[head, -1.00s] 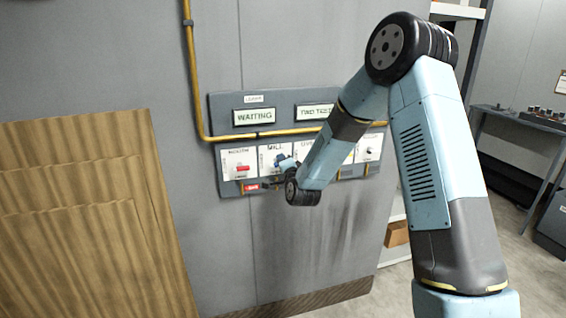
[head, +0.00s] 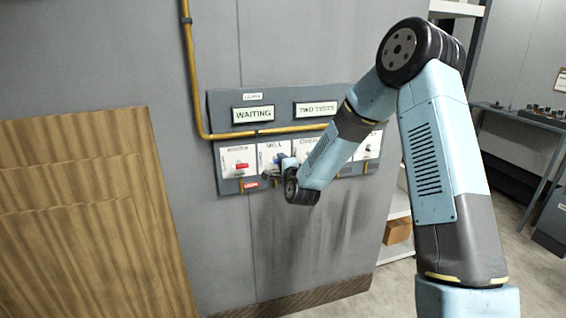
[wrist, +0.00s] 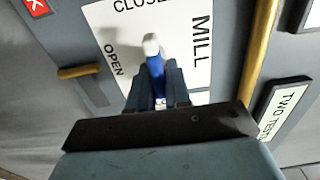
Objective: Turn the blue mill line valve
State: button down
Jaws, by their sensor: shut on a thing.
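The blue valve handle (wrist: 154,66) with a pale tip shows in the wrist view, in front of a white plate (wrist: 198,75) lettered MILL, CLOSED and OPEN. The handle stands between the words OPEN and MILL. My gripper (wrist: 158,85) is shut on the handle, its dark fingers on both sides of it. In the head view the MILL plate (head: 266,152) is second from the left on the grey panel, and a bit of the blue handle (head: 280,157) shows. My wrist hides much of the gripper there.
A plate with a red handle (head: 241,167) is just left of the MILL plate. A yellow pipe (head: 285,132) crosses the panel above the plates. Signs WAITING (head: 253,114) and TWO TESTS (head: 316,109) sit higher. A wooden board (head: 90,215) stands at left.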

jog(key=shift+d+f, duration=0.25)
jog(key=shift+f, duration=0.05)
jog(key=c, duration=1.4)
grip_release()
jog(key=shift+o, duration=1.2)
jog(key=shift+a+r, duration=0.1)
jog(key=shift+s, duration=0.1)
jog(key=v, duration=1.3)
jog(key=shift+s, duration=0.25)
